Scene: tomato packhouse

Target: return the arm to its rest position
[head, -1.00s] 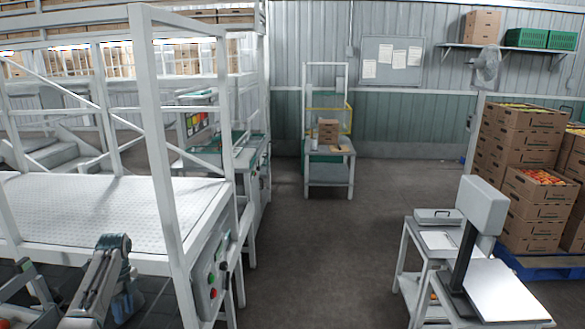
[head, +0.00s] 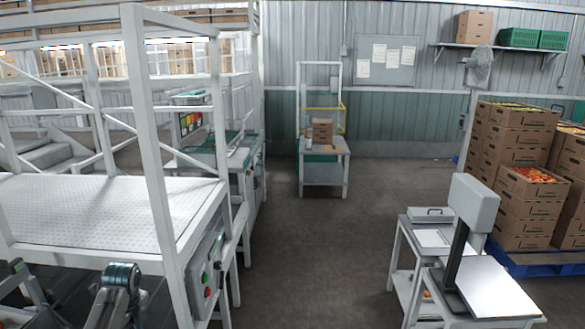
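Part of an arm of mine, grey with a dark teal joint, shows at the bottom left of the head view, in front of the white perforated table (head: 110,215). More grey arm parts show at the far left bottom corner. No gripper fingers are visible, so neither gripper's opening shows. I see nothing held in this view.
A white frame post (head: 150,150) and a control box (head: 207,275) with buttons stand close on the left. A scale (head: 487,285) on a small table is at the lower right. Stacked tomato cartons (head: 515,150) stand at right on a blue pallet (head: 540,263). The middle floor is clear.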

